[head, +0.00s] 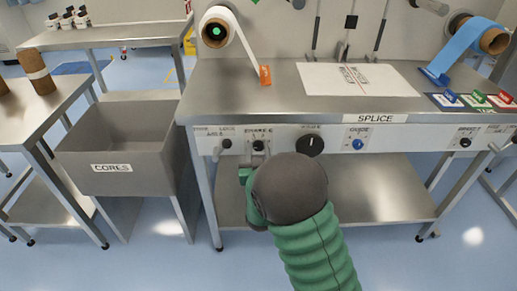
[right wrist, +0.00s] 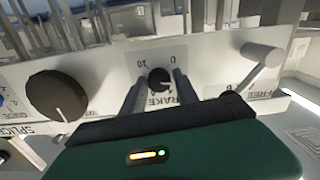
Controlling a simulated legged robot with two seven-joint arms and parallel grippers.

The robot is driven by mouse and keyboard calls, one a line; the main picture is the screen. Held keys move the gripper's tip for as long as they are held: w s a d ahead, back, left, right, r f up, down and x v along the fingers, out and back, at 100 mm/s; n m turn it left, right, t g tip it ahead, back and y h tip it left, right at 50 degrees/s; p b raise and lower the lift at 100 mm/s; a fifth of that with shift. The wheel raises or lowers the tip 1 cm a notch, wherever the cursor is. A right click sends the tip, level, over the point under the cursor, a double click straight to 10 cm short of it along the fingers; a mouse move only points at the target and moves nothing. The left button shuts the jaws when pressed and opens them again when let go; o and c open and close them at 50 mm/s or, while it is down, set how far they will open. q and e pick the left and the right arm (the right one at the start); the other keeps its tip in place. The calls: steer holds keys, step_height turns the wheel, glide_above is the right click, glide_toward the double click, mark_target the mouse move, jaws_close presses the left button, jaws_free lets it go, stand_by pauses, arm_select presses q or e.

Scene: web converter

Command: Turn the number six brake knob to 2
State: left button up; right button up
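The small black brake knob (head: 258,146) sits on the white front panel below the splice table. In the right wrist view the knob (right wrist: 159,80) shows between a 10 mark and a 0 mark, with part of the word BRAKE near it. My right gripper (head: 250,163) is at this knob, and my own arm covers part of the panel below. In the right wrist view its two dark fingers (right wrist: 160,88) stand on either side of the knob, with a narrow gap visible. The knob's exact pointer setting is too small to read. My left gripper is not in view.
A larger black knob (head: 310,144) is close on the right, then a blue knob (head: 358,144). A lever (right wrist: 262,56) sticks out on the other side. A grey cores bin (head: 100,150) stands left of the table. A white roll (head: 217,30) hangs above.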

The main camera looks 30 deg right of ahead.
steer(key=shift+o, duration=1.3)
steer(key=shift+s, duration=0.1)
steer(key=p+v, duration=1.2)
steer(key=v, duration=0.4)
steer(key=shift+s+a+p, duration=0.25)
steer(key=shift+a+p, duration=0.1)
steer(key=shift+f, duration=0.15)
